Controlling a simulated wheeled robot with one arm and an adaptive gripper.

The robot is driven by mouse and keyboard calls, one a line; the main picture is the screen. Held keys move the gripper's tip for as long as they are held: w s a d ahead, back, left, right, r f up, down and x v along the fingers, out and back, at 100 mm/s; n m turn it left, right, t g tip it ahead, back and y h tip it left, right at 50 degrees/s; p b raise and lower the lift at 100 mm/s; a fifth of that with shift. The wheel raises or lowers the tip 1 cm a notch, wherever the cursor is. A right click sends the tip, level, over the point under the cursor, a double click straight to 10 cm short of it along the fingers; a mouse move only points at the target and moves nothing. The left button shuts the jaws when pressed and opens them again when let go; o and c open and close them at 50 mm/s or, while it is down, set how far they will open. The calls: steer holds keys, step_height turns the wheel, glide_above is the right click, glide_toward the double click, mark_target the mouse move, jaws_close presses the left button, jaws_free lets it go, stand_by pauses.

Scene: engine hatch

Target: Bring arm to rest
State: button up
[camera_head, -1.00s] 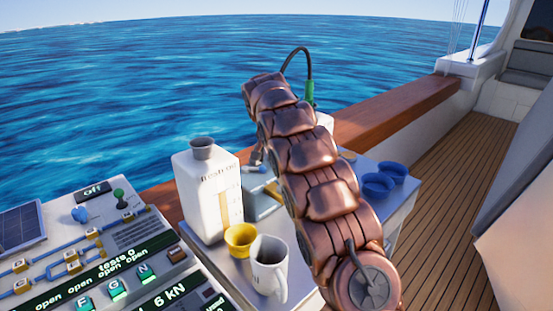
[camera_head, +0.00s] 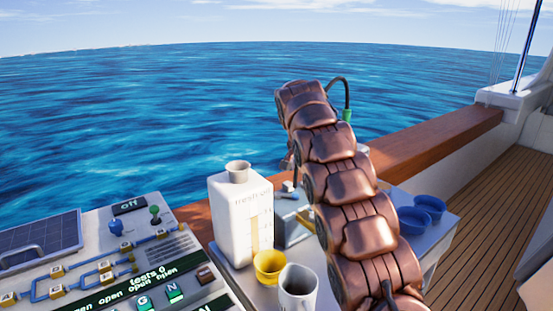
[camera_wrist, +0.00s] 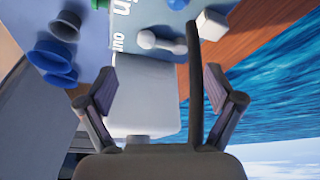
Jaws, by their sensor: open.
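My arm (camera_head: 350,190) rises across the middle of the head view, in front of the table and the sea. My gripper is mostly hidden behind it there. In the wrist view my gripper (camera_wrist: 160,92) is open, its two fingers wide apart. A pale box-shaped object (camera_wrist: 145,88) shows between and beyond the fingers; I cannot tell its distance, and no grip on it shows.
The table holds a white jug (camera_head: 240,215), a yellow cup (camera_head: 269,267), a grey-white mug (camera_head: 297,288) and blue bowls (camera_head: 413,221). A control panel (camera_head: 110,265) stands left. A wooden rail (camera_head: 440,138) runs behind; open deck (camera_head: 490,220) lies right.

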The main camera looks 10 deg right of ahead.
steer(key=s+a+r+n+g+y+p, duration=0.1)
steer(key=s+a+r+n+p, duration=0.1)
steer(key=s, duration=1.1)
steer(key=s+a+r+n+g+p, duration=0.2)
steer(key=s+p, duration=0.1)
steer(key=s, duration=0.9)
steer(key=s+a+f+n+g+y+p, duration=0.1)
steer(key=s+a+f+n+p, duration=0.1)
steer(key=s, duration=1.2)
steer(key=s+a+f+n+g+y+p, duration=0.1)
steer(key=s+a+f+n+p, duration=0.1)
steer(key=s, duration=1.3)
steer(key=shift+a+f+n, duration=0.5)
steer(key=shift+a+f, duration=0.4)
steer(key=shift+a, duration=0.3)
